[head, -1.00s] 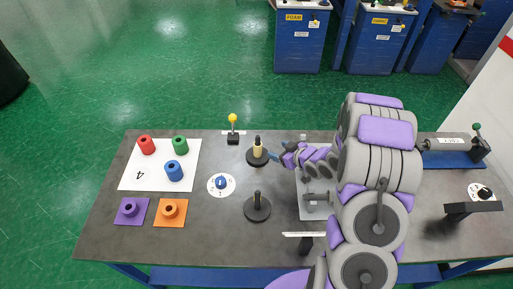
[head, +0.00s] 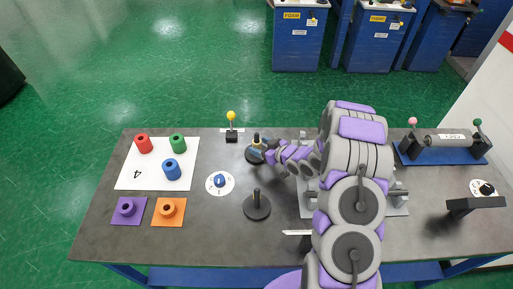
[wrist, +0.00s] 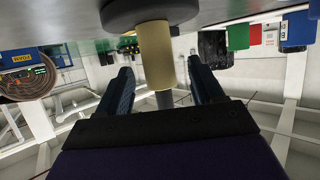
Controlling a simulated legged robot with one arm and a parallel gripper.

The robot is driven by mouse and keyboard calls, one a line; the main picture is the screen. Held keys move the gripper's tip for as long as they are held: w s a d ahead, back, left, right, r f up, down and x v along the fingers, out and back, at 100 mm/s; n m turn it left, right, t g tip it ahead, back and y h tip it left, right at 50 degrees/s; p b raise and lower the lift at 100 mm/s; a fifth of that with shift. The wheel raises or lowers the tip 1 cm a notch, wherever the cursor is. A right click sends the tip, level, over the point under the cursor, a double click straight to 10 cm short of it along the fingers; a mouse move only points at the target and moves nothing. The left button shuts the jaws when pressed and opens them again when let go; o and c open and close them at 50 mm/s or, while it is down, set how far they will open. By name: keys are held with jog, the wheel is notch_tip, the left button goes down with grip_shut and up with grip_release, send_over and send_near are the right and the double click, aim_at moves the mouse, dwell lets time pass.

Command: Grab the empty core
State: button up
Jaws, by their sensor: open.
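The empty core (wrist: 154,55) is a tan tube standing on a dark post with a round black base (wrist: 150,12); the wrist view shows it upside down. In the head view the post and core are at the back middle of the table, partly hidden by my gripper (head: 258,151). In the wrist view my gripper (wrist: 160,68) is open, with one blue-black finger on each side of the core. Gaps show between the core and both fingers. The post's grey end sticks out past the core towards my palm.
A bare black post (head: 257,206) stands in front, and a yellow-topped post (head: 231,125) behind to the left. Left are a dial (head: 220,182) and several coloured rolls, some on a white sheet (head: 128,172). A roller in a blue stand (head: 440,155) is at right.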

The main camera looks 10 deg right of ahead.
aim_at(259, 145)
jog(key=b+x, duration=0.1)
jog(key=x, duration=0.3)
jog(key=shift+w+a, duration=0.1)
jog(key=shift+w, duration=0.15)
jog(key=c, duration=1.1)
